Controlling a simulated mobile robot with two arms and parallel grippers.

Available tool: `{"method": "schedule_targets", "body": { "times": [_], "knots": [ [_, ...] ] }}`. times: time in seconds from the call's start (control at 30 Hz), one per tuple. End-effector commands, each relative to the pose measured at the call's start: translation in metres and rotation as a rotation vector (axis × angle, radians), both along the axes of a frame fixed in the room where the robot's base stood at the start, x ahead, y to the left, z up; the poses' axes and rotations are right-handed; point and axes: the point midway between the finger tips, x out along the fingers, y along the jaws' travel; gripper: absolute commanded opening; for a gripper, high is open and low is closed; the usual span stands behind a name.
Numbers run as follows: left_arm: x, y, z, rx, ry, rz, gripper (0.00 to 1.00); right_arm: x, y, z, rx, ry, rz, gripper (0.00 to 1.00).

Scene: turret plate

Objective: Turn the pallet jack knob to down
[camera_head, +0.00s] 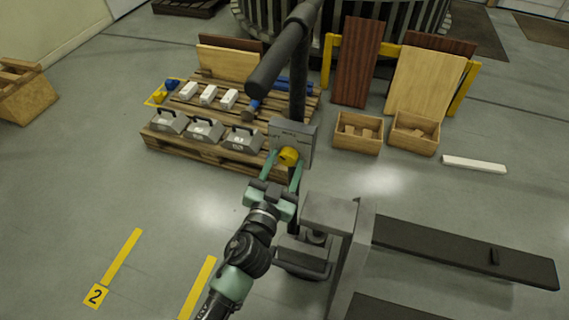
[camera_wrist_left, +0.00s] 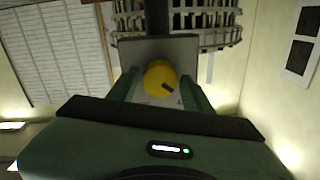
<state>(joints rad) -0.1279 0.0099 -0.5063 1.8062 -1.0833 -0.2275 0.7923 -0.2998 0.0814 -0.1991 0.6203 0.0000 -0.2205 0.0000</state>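The yellow knob (camera_head: 288,155) sits on the grey control plate (camera_head: 306,136) on the pallet jack's dark handle column (camera_head: 298,95). Lettering on the plate is too small to read fully. My left gripper (camera_head: 283,168) is open, with its green fingers on either side of the knob. In the left wrist view the knob (camera_wrist_left: 160,78) lies between the fingertips (camera_wrist_left: 160,88), with a dark pointer mark toward its lower right. Whether the fingers touch the knob cannot be told. My right gripper is not in view.
The pallet jack's body (camera_head: 328,214) and dark forks (camera_head: 465,250) extend to the right. A wooden pallet (camera_head: 190,150) with grey weights and white blocks stands behind on the left. Wooden boxes (camera_head: 358,146) stand behind on the right. Floor at the left front is clear.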

Motion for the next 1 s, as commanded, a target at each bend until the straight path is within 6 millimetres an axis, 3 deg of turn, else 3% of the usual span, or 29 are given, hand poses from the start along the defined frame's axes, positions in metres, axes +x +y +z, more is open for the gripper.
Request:
{"method": "schedule_targets", "body": {
  "times": [0.03,0.13,0.17,0.57,1.0],
  "knots": [
    [-0.0001,0.0000,0.0000,0.000,0.000,0.000,0.32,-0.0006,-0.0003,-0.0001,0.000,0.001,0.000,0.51],
    [-0.0002,0.0001,0.0000,0.000,0.000,0.000,0.04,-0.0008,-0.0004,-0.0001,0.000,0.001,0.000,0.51],
    [-0.0002,0.0001,0.0000,0.000,0.000,0.000,0.00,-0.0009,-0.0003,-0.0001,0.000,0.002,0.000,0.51],
    [-0.0002,0.0002,-0.0002,0.079,-0.026,0.000,0.01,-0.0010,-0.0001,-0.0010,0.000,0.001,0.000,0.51],
    [-0.0001,0.0007,0.0000,0.430,-0.140,0.000,0.01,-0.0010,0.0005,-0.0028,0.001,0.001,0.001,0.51]
  ]
}}
